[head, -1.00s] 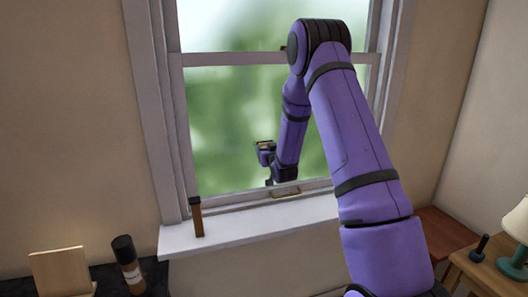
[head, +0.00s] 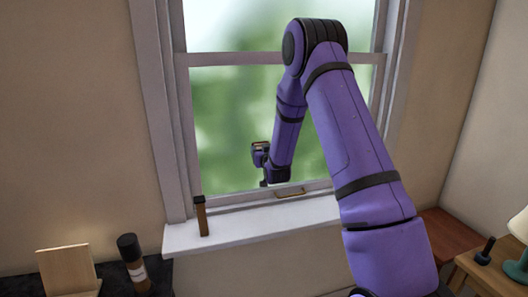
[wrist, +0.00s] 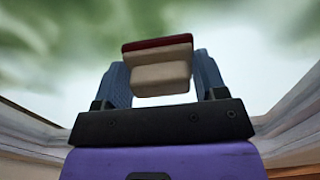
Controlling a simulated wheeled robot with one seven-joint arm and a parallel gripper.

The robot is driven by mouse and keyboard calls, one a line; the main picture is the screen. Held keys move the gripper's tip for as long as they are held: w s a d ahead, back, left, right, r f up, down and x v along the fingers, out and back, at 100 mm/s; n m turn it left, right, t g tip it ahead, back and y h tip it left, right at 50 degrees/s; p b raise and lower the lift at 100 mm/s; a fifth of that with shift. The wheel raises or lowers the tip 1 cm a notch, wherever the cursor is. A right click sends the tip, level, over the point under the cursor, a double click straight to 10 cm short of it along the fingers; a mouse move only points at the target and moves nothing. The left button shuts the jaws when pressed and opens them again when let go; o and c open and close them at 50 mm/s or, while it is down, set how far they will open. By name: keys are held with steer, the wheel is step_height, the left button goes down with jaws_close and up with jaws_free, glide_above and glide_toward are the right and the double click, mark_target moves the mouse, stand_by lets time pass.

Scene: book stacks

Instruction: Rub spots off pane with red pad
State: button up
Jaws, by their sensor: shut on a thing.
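The window pane (head: 225,110) is the lower glass, with blurred green and white behind it. I cannot make out separate spots on it. My gripper (head: 261,152) is in front of the lower part of the pane. In the wrist view my gripper (wrist: 160,70) is shut on the red pad (wrist: 157,62), which has a cream block and a thin red layer on its far side. The blue-grey fingers hold it from both sides. The red face points toward the glass; I cannot tell whether it touches.
A white sill (head: 255,222) runs below the pane, with a small brown upright object (head: 202,215) at its left. A brass-coloured handle (head: 290,192) is on the lower sash. A dark-capped bottle (head: 134,264) and wooden block (head: 68,270) are lower left. A lamp (head: 517,262) stands at right.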

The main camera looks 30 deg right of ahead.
steer(key=shift+w+a+r, duration=0.1)
steer(key=shift+a, duration=0.15)
steer(key=shift+d+v, duration=0.2)
steer(key=shift+v, duration=2.7)
steer(key=shift+v, duration=1.6)
